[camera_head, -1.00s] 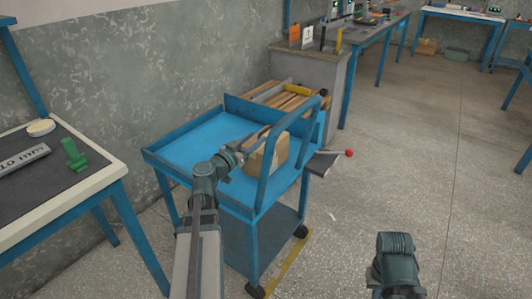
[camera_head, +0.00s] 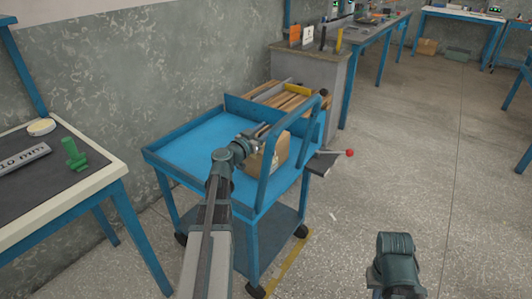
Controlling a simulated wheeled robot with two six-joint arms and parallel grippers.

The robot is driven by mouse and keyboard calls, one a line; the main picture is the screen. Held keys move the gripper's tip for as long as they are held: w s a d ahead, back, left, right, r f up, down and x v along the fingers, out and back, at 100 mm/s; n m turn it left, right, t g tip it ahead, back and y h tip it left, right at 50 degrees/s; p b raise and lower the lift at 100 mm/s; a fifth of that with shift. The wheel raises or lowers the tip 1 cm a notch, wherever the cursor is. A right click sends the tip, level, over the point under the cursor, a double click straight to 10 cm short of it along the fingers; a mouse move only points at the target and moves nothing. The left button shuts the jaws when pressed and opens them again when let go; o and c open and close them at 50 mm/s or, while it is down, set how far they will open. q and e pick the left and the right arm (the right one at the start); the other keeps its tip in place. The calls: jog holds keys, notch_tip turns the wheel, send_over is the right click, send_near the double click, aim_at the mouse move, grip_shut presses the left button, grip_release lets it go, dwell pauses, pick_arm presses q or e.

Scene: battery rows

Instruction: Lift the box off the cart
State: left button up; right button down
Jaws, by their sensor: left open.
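The blue cart (camera_head: 195,152) stands beside the wall, with a raised rim and a tubular handle (camera_head: 268,165) at its right end. A brown cardboard box (camera_head: 280,153) sits on the cart's top, partly hidden behind the handle and my left arm. My left gripper (camera_head: 262,132) is open and reaches over the cart's top at the box's left side. I cannot tell whether its fingers touch the box. My right arm shows at the lower right, off the cart, and its gripper is not visible.
A table (camera_head: 62,185) with a green part stands at the left. Behind the cart is a grey cabinet (camera_head: 325,80) beside wooden slats. A lever with a red knob (camera_head: 350,153) juts out right of the cart. The floor at the right is clear.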

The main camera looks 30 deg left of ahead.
pick_arm(q)
grip_shut()
dwell(1.4)
